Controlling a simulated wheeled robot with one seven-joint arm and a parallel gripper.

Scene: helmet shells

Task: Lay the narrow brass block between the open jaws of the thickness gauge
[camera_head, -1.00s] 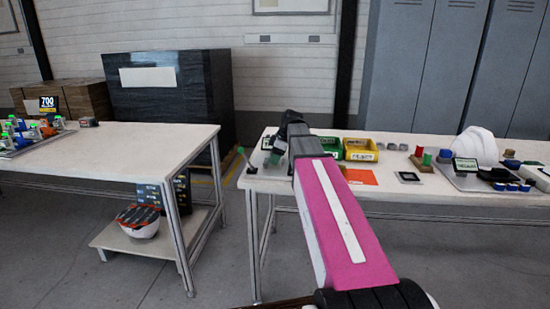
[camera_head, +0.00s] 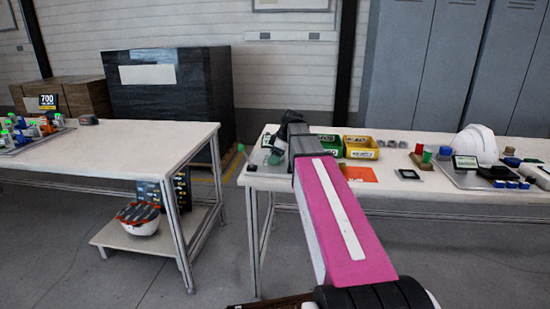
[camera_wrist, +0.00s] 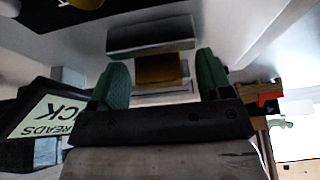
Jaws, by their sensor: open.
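In the wrist view my gripper (camera_wrist: 162,80) is open, its two green fingertips apart. A brass block (camera_wrist: 160,68) shows in the gap between them, not visibly gripped. A grey block-like part (camera_wrist: 150,35) lies beyond the brass block, and a pale strip shows on its near side. These may be the jaws of the thickness gauge; I cannot tell for sure, nor whether the brass block touches them. A dark unit with a pale label reading "READS" (camera_wrist: 45,118) stands at the left. In the head view my arm hides most of the gripper and the brass block.
The right table (camera_head: 440,190) carries a yellow bin (camera_head: 361,148), a green bin (camera_head: 328,145), an orange sheet (camera_head: 361,174), red and green cylinders and a white helmet shell (camera_head: 478,143). A left table (camera_head: 130,140) stands across a floor gap, with several small parts at its far left.

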